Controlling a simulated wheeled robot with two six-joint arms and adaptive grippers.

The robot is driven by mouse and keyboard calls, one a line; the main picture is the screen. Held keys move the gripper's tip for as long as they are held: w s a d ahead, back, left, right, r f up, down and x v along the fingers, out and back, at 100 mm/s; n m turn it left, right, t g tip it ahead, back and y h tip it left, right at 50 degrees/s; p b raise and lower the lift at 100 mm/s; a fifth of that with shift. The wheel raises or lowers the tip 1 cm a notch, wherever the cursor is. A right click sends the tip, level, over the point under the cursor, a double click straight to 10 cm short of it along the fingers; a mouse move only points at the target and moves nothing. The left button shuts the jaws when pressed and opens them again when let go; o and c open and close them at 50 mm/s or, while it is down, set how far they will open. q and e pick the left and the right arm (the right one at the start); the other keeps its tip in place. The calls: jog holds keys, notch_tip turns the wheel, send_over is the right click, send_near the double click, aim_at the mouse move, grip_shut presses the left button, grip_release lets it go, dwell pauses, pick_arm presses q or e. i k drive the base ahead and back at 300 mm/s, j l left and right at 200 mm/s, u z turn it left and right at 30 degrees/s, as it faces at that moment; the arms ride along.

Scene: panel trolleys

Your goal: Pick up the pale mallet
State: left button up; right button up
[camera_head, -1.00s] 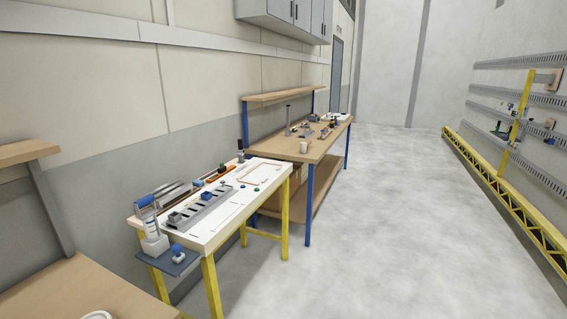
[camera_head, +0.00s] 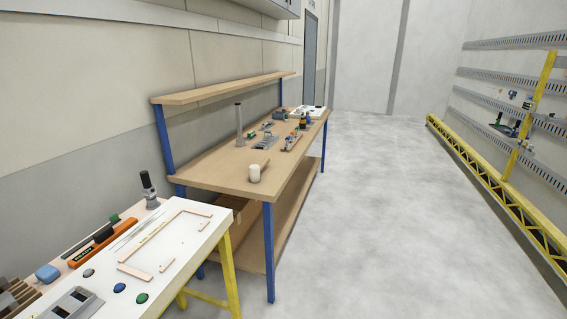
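A pale, short cylinder-shaped thing (camera_head: 254,174) stands near the front edge of the wooden bench top (camera_head: 215,168). A thin wooden piece runs behind it, so it looks like the pale mallet with its handle pointing away, but it is too small to be sure. Neither of my grippers is in view.
A grey post (camera_head: 239,125) stands on the bench. The floor to the right is clear up to the yellow rail (camera_head: 490,180).

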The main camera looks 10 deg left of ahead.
aim_at(254, 169)
jog(key=i+l+u, duration=0.1)
jog(key=i+u, duration=0.35)
jog(key=i+l+u, duration=0.45)
jog(key=i, duration=0.2)
jog(key=i+l+u, duration=0.4)
jog(key=i+l, duration=0.05)
jog(key=i, duration=0.05)
